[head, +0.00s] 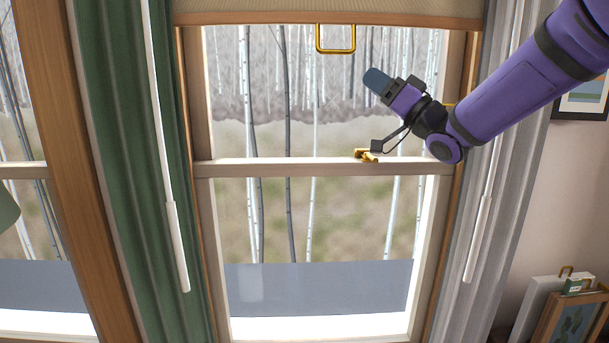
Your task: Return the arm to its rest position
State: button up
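My purple arm reaches in from the upper right of the head view and is bent at a dark joint in front of the window. My gripper (378,81) is at its end, pointing up and to the left, in front of the upper pane. Its tip shows as one dark teal block, and I cannot make out separate fingers or a gap. Nothing is visibly held. A gold window latch (366,155) sits on the middle rail, just below and left of the wrist.
The sash window (320,168) fills the middle. A shade with a gold handle (336,38) hangs above. A green curtain (115,150) is at left, a grey curtain (505,200) at right. Framed pictures (575,320) lean at lower right. Space below the arm looks clear.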

jog(key=s+d+f+m+h, duration=0.35)
jog(key=s+d+h, duration=0.2)
jog(key=h, duration=0.35)
jog(key=s+d+f+m+h, duration=0.35)
jog(key=d+h, duration=0.25)
jog(key=h, duration=0.3)
jog(key=s+d+f+g, duration=0.1)
jog(key=s+f+g, duration=0.4)
jog(key=s, duration=0.7)
jog(key=s+d+f+g, duration=0.1)
jog(key=s+f+g, duration=0.4)
jog(key=s, duration=0.7)
jog(key=shift+f+h, duration=0.4)
jog(key=shift+f, duration=0.15)
jog(key=shift+d, duration=0.2)
